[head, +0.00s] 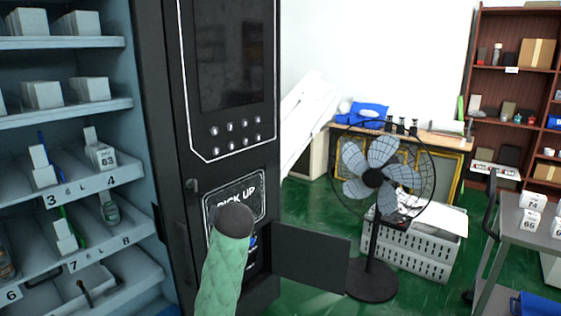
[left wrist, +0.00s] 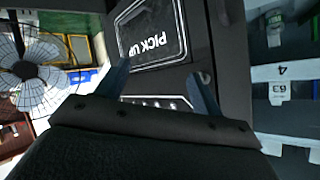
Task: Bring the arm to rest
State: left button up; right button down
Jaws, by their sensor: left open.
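My left arm, in a green quilted sleeve, rises from the bottom middle of the head view in front of the vending machine (head: 160,120). Its dark end covers part of the "PICK UP" panel (head: 240,190), and the gripper is hidden behind it. In the left wrist view my left gripper (left wrist: 160,82) is open, its two fingers wide apart with nothing seen between them. The "PICK UP" panel (left wrist: 150,30) lies beyond the fingers there. A dark flap (head: 311,256) stands open at the machine's lower right. My right gripper is in neither view.
Stocked, numbered shelves (head: 95,185) fill the left. A black fan (head: 373,178) stands right of the flap, before a grey crate (head: 415,250). A grey table (head: 520,232) with white numbered boxes is at the far right. Some green floor (head: 310,215) is clear.

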pick_arm(q)
jog(key=s+f+g+h+p, duration=0.1)
jog(key=s+f+g, duration=0.2)
jog(key=s+f, duration=0.8)
jog(key=s+f+g+h+p, duration=0.1)
jog(key=s+f+g+h, duration=0.1)
jog(key=s+f, duration=1)
jog(key=s+d+f+g+h+p, duration=0.1)
jog(key=s+f+g, duration=0.3)
jog(key=s+f, duration=0.7)
jog(key=s+h, duration=0.1)
jog(key=s, duration=1.5)
jog(key=shift+s+f+m, duration=0.2)
jog(key=shift+s+m, duration=0.2)
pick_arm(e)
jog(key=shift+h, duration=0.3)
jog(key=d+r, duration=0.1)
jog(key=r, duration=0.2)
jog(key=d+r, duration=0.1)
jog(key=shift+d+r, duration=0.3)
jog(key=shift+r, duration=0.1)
pick_arm(q)
jog(key=shift+c, duration=0.2)
